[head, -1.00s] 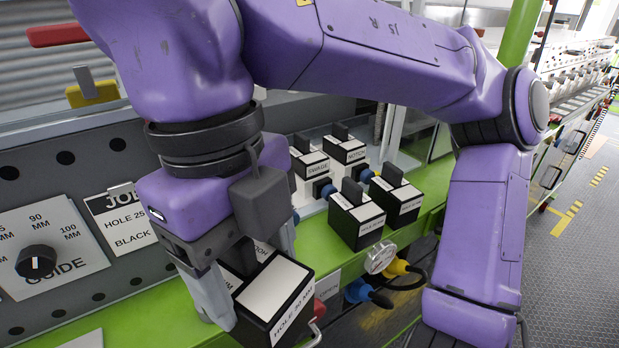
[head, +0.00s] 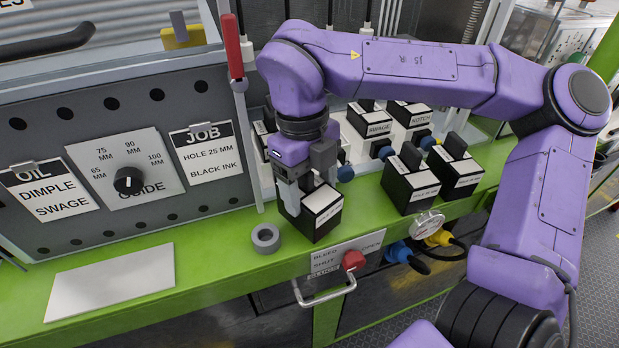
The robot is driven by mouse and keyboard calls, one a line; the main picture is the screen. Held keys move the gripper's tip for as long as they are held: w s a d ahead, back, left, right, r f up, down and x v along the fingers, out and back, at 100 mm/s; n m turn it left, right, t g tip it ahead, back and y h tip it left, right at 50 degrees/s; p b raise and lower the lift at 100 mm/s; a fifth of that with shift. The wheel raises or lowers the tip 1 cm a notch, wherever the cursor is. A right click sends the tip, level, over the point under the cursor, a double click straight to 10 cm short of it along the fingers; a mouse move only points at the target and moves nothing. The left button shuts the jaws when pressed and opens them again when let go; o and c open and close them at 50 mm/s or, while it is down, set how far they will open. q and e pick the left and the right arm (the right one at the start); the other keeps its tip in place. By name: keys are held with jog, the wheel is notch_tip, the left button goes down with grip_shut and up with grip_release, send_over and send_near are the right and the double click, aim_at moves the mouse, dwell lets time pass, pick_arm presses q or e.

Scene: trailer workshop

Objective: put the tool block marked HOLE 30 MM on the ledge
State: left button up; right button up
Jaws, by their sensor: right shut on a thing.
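My right gripper (head: 297,198) points down and is shut on a black tool block (head: 322,212) with white label faces. The block's label is too small to read now; in the earlier view it begins with HOLE, digits unclear. The block is upright over the green ledge (head: 215,262); I cannot tell whether its base touches. Two similar black blocks (head: 410,184) and (head: 455,166) stand to the right, with small HOLE labels. My left gripper is not in view.
SWAGE (head: 370,121) and NOTCH (head: 408,118) blocks stand behind. A grey ring (head: 266,238) lies just left of the held block, and a white plate (head: 112,281) farther left. A red-handled lever (head: 231,48) rises behind. A gauge (head: 428,222) and red knob (head: 353,260) sit at the front edge.

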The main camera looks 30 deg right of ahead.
notch_tip(320, 180, down, 2)
jog(key=shift+f, duration=0.1)
jog(key=shift+f, duration=0.1)
jog(key=o, duration=1.1)
jog(key=shift+s, duration=0.1)
jog(key=r, duration=0.5)
jog(key=w+r, duration=0.1)
jog(key=r, duration=0.1)
jog(key=shift+r, duration=0.4)
